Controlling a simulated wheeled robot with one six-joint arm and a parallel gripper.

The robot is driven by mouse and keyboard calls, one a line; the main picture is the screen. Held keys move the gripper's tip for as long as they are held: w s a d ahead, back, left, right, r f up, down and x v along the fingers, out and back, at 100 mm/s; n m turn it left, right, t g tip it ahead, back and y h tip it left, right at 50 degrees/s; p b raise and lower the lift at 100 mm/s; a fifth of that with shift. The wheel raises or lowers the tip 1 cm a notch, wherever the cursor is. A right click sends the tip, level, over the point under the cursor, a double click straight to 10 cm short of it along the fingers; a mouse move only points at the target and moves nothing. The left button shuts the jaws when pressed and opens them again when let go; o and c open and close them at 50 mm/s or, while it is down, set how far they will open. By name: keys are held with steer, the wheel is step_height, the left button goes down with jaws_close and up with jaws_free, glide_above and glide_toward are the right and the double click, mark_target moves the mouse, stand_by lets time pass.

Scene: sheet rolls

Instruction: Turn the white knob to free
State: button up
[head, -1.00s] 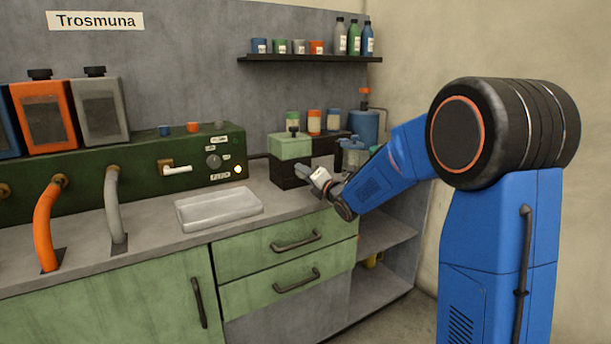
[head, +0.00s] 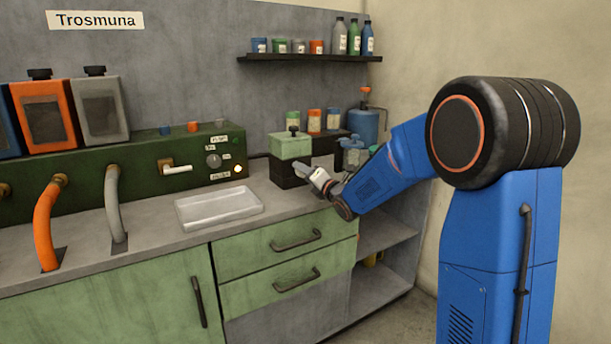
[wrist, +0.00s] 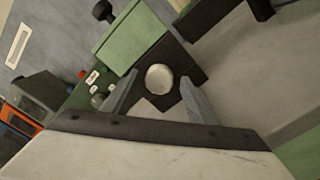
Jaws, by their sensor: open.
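A round white knob (wrist: 159,78) sits on the dark face of a black block (wrist: 186,62) with a green upper part (wrist: 131,40). My gripper (wrist: 162,80) is open, with one finger on each side of the knob in the wrist view. I cannot tell whether the fingers touch it. In the head view my gripper (head: 318,178) is in front of the black-and-green block (head: 291,147) and hides the knob. I can read no mark for the knob's position.
A green panel (head: 130,175) with a grey knob (head: 213,160), a white lever (head: 178,169) and small labels stands to the left. A clear tray (head: 219,208) lies on the grey counter. Blue containers (head: 364,126) stand behind my arm.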

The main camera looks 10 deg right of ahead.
steer(key=v, duration=1.7)
steer(key=shift+s, duration=0.15)
steer(key=s+d+f+m+g+h, duration=0.2)
steer(key=s+d+m+g+h, duration=0.15)
steer(key=s+m, duration=0.5)
steer(key=s+d+f+m+g+h, duration=0.2)
steer(key=s+m+h, duration=0.2)
steer(key=s+m, duration=0.45)
steer(key=s+a+f+m+g, duration=0.1)
steer(key=s+f+m+g, duration=0.1)
steer(key=s+m, duration=0.2)
steer(key=s+a+f+m+g+y, duration=0.1)
steer(key=s+m, duration=0.3)
steer(key=s, duration=0.6)
steer(key=s+a+f+m+g+y, duration=0.1)
steer(key=s+f+m+g, duration=0.3)
steer(key=s, duration=0.4)
steer(key=shift+a, duration=0.55)
